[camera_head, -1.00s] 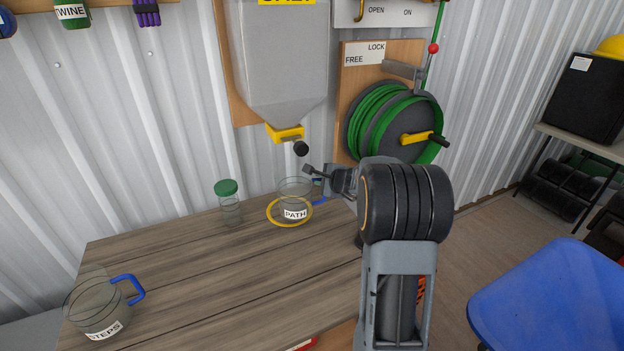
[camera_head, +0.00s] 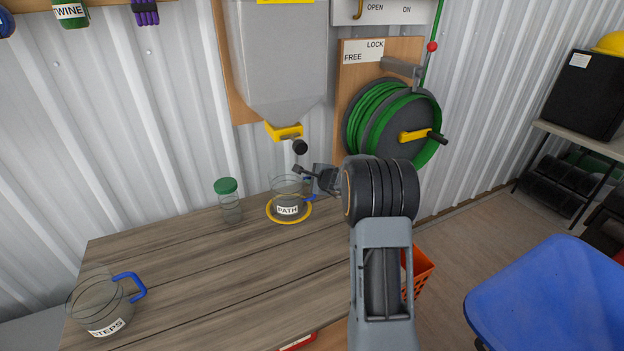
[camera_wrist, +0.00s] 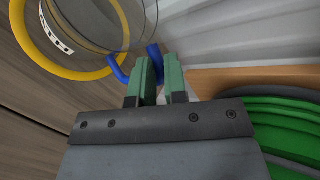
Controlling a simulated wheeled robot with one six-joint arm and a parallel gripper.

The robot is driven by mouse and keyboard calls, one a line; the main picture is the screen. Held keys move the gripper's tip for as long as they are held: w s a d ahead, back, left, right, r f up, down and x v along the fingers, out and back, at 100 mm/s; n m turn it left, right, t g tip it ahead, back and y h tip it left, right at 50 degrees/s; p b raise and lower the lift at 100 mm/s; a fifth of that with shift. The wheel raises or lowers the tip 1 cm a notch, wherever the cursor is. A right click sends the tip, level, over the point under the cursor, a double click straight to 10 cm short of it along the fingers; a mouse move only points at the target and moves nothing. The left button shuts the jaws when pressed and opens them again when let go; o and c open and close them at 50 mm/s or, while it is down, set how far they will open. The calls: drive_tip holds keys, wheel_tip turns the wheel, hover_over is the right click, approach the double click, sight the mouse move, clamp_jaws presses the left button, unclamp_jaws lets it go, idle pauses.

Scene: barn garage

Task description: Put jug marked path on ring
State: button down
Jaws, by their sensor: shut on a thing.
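The clear jug marked PATH (camera_head: 287,197) is at the back of the wooden table, in the head view. It appears upright within the yellow ring (camera_head: 272,217); I cannot tell whether its base touches the table. My gripper (camera_head: 309,187) is at the jug's right side, shut on its blue handle. In the wrist view the green fingers of my gripper (camera_wrist: 160,82) close on the blue handle (camera_wrist: 154,58). There the jug (camera_wrist: 95,22) and the yellow ring (camera_wrist: 32,48) show at the upper left, and the jug hides part of the ring.
A green-lidded jar (camera_head: 230,207) stands just left of the ring. A jug marked STEPS (camera_head: 100,303) stands at the table's front left. A hopper with a yellow outlet (camera_head: 285,131) hangs above the ring. A hose reel (camera_head: 378,122) is on the wall to the right.

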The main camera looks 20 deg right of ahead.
drive_tip(key=shift+f, duration=0.2)
drive_tip(key=c, duration=1.1)
unclamp_jaws()
drive_tip(key=shift+c, duration=0.2)
drive_tip(key=shift+r, duration=0.1)
